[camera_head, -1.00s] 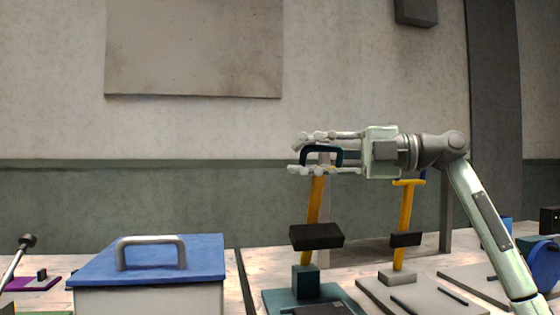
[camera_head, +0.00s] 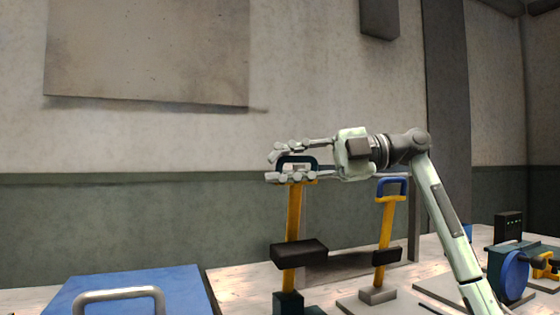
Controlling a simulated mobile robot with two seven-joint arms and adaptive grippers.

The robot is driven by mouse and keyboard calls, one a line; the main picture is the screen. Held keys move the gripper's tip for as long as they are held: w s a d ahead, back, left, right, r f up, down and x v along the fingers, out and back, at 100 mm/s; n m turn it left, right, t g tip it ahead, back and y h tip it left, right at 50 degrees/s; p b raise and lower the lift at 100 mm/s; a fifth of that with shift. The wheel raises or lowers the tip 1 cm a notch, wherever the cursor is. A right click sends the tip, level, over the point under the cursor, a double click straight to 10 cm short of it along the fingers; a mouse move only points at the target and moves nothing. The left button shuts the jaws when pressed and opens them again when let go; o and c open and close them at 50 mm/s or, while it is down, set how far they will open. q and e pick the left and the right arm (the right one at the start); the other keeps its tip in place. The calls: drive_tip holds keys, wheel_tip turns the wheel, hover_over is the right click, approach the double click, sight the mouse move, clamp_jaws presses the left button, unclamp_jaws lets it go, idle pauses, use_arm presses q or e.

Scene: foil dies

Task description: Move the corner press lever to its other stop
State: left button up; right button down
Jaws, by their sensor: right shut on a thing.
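A yellow press lever (camera_head: 293,215) with a dark teal loop handle (camera_head: 298,160) stands nearly upright on a teal base (camera_head: 289,301). A black block (camera_head: 299,251) crosses its lower part. My right gripper (camera_head: 292,164) comes from the right and is shut on the loop handle, its fingers above and below the handle's top bar. A second yellow lever (camera_head: 385,232), with a blue loop handle (camera_head: 392,185), stands to the right on a grey base. I cannot tell from any label which one is the corner press. My left gripper is not in view.
A blue lid (camera_head: 185,285) with a grey handle (camera_head: 118,295) is at lower left. A blue wheel device (camera_head: 514,276) and a dark box (camera_head: 508,226) stand at right. My right forearm passes close to the second lever's right side.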

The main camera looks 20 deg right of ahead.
drive_tip(key=shift+w+d+f+m+t, duration=0.2)
drive_tip(key=shift+w+d+m+t, duration=0.1)
drive_tip(key=shift+w, duration=0.25)
drive_tip(key=c, duration=1.7)
unclamp_jaws()
drive_tip(key=shift+a, duration=0.1)
drive_tip(key=shift+c, duration=0.2)
drive_tip(key=shift+o, duration=0.8)
drive_tip(key=shift+w+a, duration=0.15)
drive_tip(key=v, duration=1.2)
drive_tip(key=shift+s+r, duration=0.4)
drive_tip(key=shift+a, duration=0.15)
